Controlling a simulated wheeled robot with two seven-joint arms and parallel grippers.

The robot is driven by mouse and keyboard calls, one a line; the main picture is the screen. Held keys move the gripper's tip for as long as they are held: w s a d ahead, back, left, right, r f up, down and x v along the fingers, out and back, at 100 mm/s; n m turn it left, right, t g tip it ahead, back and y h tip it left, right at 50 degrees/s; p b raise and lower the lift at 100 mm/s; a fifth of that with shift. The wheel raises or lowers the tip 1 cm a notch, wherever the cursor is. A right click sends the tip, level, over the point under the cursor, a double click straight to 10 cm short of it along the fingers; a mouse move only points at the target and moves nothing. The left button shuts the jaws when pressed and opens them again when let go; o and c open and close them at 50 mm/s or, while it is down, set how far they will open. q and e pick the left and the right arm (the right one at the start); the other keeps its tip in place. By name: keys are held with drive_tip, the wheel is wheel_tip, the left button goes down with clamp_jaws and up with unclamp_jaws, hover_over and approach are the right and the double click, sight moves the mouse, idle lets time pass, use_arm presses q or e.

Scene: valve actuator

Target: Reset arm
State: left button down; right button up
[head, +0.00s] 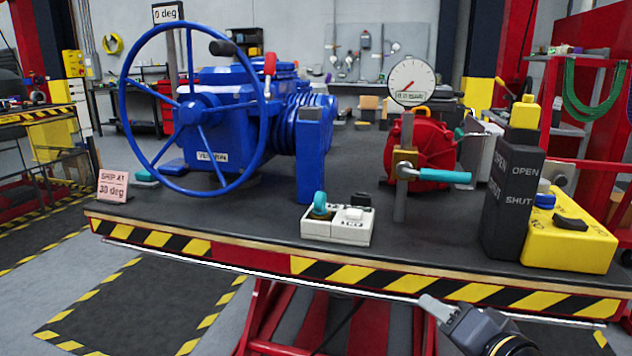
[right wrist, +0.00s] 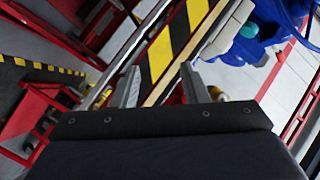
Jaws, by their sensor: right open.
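My right gripper (head: 436,308) is low in the head view, in front of the table's striped front edge and apart from the things on top. In the right wrist view its two grey fingers (right wrist: 159,82) stand apart with nothing held between them. The blue valve actuator (head: 228,120) with its large blue handwheel (head: 203,190) stands on the table at the left. A red unit (head: 420,150) with a turquoise-tipped lever (head: 445,176) and a round gauge (head: 411,82) stands right of the middle. My left gripper is not in view.
The table (head: 250,218) has a black-and-yellow front edge. On it are a white switch box (head: 337,228), a dark OPEN/SHUT post (head: 512,205), a yellow control box (head: 568,238) and a "SHIP AT 30 deg" sign (head: 113,186). The floor at front left is clear.

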drive_tip(key=s+d+f+n+g, duration=0.2)
drive_tip(key=s+f+n+g, duration=0.45)
drive_tip(key=s+f, duration=0.95)
wheel_tip(320, 180, up, 33)
drive_tip(key=m+g+p, duration=0.1)
drive_tip(key=g+p, duration=0.1)
drive_tip(key=p, duration=3)
drive_tip(key=shift+s+a, duration=0.25)
drive_tip(key=shift+s, duration=0.1)
